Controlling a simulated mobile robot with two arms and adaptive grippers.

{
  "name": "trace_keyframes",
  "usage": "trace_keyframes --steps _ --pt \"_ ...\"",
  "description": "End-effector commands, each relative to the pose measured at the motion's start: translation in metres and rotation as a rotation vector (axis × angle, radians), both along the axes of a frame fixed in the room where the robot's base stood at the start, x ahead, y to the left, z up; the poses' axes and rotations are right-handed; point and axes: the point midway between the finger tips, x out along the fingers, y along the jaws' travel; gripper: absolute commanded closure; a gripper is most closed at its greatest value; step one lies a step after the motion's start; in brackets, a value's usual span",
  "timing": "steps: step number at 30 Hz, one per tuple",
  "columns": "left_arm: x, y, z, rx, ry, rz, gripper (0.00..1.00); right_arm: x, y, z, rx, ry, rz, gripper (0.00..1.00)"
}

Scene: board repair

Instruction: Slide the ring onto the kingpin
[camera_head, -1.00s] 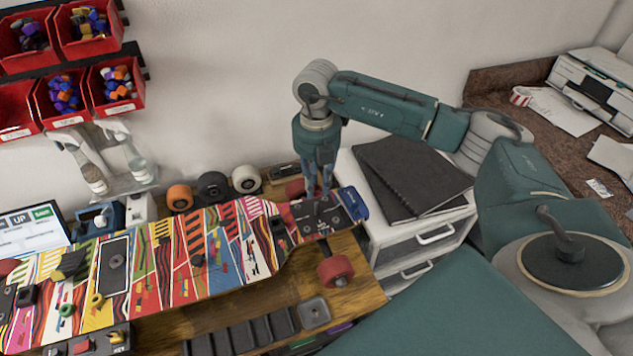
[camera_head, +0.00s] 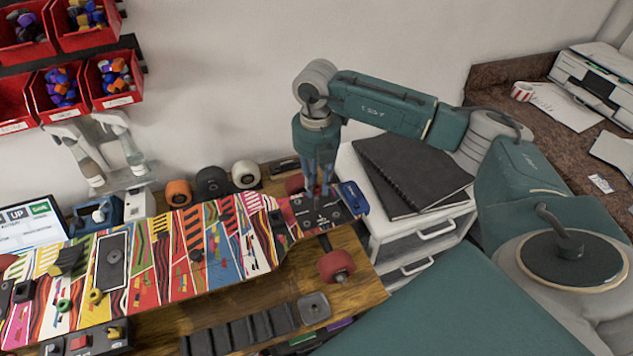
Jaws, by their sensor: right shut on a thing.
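The patterned longboard (camera_head: 168,262) lies on the wooden bench with a dark metal truck base (camera_head: 322,211) at its right end. My right gripper (camera_head: 322,192) points straight down over this truck base, its fingers close together. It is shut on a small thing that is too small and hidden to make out. The kingpin is not clearly distinguishable at the truck, and the fingers cover part of that area. A green ring (camera_head: 63,305) and a yellow ring (camera_head: 95,296) lie on the left part of the board. My left gripper is not in view.
A red wheel (camera_head: 336,265) sticks out beside the truck. Several loose wheels, including an orange wheel (camera_head: 178,192), stand behind the board. A blue block (camera_head: 353,198) sits at the board's right end. A white drawer unit (camera_head: 420,232) stands close on the right.

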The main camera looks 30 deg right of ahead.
Motion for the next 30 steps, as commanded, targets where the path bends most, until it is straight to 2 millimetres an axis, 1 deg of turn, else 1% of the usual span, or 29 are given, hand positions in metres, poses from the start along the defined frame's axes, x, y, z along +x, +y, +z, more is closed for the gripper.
trace_keyframes --steps 17,26,30 --pt "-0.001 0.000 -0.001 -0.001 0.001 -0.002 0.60 0.000 0.000 0.000 0.000 0.000 0.000 0.97" --pt "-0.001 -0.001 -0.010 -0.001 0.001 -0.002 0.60 0.000 0.000 -0.011 0.001 -0.001 0.000 0.97" --pt "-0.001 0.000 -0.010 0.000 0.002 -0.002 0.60 0.000 0.000 -0.011 0.001 -0.001 0.000 0.97"
